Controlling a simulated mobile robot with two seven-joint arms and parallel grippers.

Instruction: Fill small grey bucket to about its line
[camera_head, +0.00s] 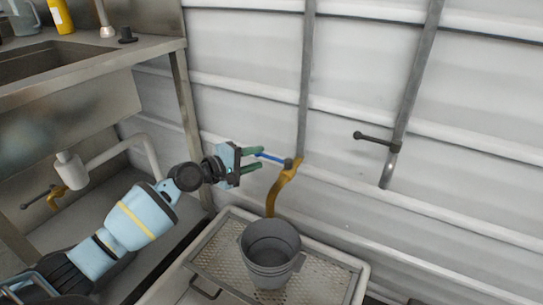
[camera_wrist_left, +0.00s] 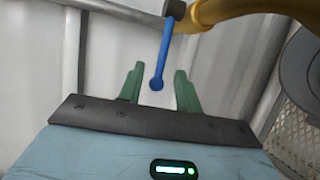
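The grey bucket (camera_head: 268,273) stands upright on a mesh grate, below a brass tap (camera_head: 283,184) on the wall. The tap has a blue lever (camera_head: 271,157). The tap's spout ends above the bucket's back rim, and no stream shows. The bucket's inside looks grey; I cannot make out any contents or a fill line. My left gripper (camera_head: 260,159) is open, with its green fingers on either side of the lever's free end. In the left wrist view the blue lever (camera_wrist_left: 162,55) hangs between the open fingertips (camera_wrist_left: 157,70), apart from both. My right gripper is out of view.
The grate sits in a pale tray (camera_head: 359,284). A metal sink counter (camera_head: 110,55) with a yellow bottle (camera_head: 61,16) is at the left. A second pipe with a dark lever (camera_head: 372,138) is on the wall to the right. The floor right of the tray is mostly hidden.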

